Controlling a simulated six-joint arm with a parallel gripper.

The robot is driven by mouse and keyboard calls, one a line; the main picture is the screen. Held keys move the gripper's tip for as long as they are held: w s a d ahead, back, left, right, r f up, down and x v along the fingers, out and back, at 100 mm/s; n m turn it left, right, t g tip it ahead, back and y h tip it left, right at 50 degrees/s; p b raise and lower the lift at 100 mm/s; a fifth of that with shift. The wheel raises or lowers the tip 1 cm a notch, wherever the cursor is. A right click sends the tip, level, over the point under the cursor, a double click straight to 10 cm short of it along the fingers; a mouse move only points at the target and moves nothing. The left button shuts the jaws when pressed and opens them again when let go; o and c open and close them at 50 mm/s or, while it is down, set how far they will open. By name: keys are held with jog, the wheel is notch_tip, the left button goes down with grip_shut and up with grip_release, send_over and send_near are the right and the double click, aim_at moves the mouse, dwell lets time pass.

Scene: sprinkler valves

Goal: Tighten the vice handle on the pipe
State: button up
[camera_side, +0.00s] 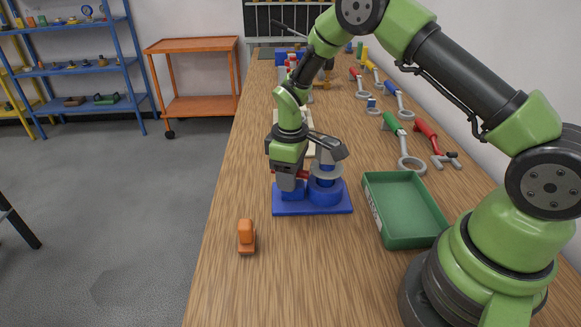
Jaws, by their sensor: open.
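A blue vice (325,192) stands on a blue base plate (312,207) on the wooden bench. A grey disc-shaped part (328,171) sits on its round right-hand body. A small red part (303,175) shows between the blocks and may be the handle; it is mostly hidden. My gripper (304,174) points down at the vice from above and is open. One finger is over the left blue block and the other is by the grey disc. I cannot tell whether they touch anything. The pipe cannot be made out clearly.
A green tray (404,210) stands right of the vice, empty. A small orange object (247,236) is at front left. Red-handled (427,130) and green-handled (392,124) tools lie along the right wall. The bench front is mostly clear. An orange cart (192,106) stands beyond the left edge.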

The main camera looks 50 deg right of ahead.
jog(key=shift+c, duration=0.4)
grip_shut()
jog(key=m, duration=0.3)
jog(key=shift+o, duration=0.7)
grip_release()
jog(key=shift+r, duration=3.05)
jog(key=shift+c, duration=0.2)
